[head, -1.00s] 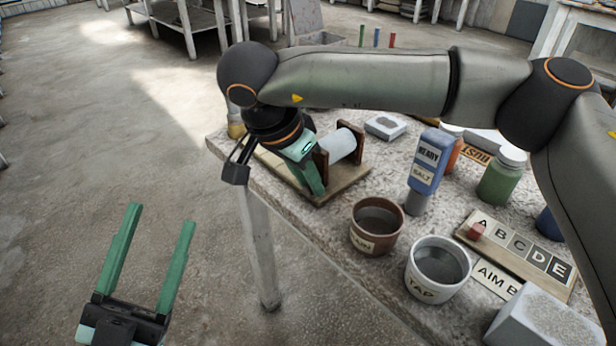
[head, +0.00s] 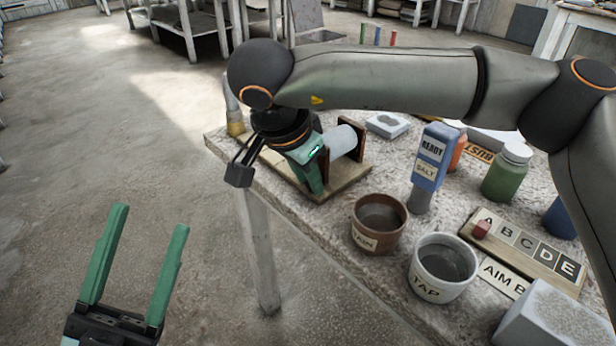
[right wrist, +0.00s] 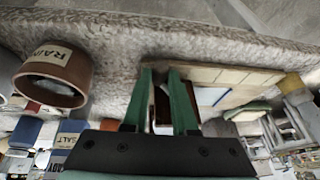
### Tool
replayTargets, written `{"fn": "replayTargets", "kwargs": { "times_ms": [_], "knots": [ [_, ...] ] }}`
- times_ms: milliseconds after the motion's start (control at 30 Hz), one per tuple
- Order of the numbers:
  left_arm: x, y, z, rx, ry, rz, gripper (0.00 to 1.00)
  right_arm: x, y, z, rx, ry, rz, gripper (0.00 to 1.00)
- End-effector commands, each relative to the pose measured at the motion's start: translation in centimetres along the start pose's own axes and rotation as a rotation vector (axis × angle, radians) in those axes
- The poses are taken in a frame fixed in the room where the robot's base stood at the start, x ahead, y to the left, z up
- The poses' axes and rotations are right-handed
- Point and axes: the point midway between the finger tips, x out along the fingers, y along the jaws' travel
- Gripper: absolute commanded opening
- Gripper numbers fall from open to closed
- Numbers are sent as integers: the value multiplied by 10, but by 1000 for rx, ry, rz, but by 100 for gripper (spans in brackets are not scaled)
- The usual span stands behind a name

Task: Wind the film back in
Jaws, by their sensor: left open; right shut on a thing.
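The film winder has a wooden base (head: 345,183), brown upright end pieces (head: 357,128) and a pale roll (head: 341,143) between them. It stands at the table's left corner. My right gripper (head: 316,188) points down at the near end of the winder. It is shut on a small part there, mostly hidden in the head view. In the right wrist view its fingers (right wrist: 168,85) have a small dark piece between their tips, beside the pale wooden base (right wrist: 225,75). My left gripper (head: 143,240) is open and empty, out over the floor left of the table.
A brown RAIN pot (head: 378,222) and a white TAP pot (head: 443,268) stand near the front edge. The floor at left is clear.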

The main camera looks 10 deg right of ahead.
Motion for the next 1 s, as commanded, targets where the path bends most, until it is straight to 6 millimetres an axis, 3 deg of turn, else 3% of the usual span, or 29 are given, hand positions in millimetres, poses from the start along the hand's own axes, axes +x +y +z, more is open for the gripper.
{"fn": "replayTargets", "kwargs": {
  "times_ms": [33,67,300,667,933,1000],
  "knots": [
    [0,0,0,0,-1,0,61,0,0,0,-3,0,2,0],
    [0,0,0,0,-1,0,61,0,0,0,-3,0,2,29],
    [0,0,0,-1,-2,0,61,0,0,0,-2,0,2,55],
    [2,-1,-2,1,-2,0,61,-9,-1,0,-1,0,-1,55],
    [13,-7,-11,18,0,-1,61,-63,-1,-1,0,0,-2,55],
    [6,-7,19,-12,-119,-18,61,-76,-1,-1,0,2,-2,55]
  ]
}}
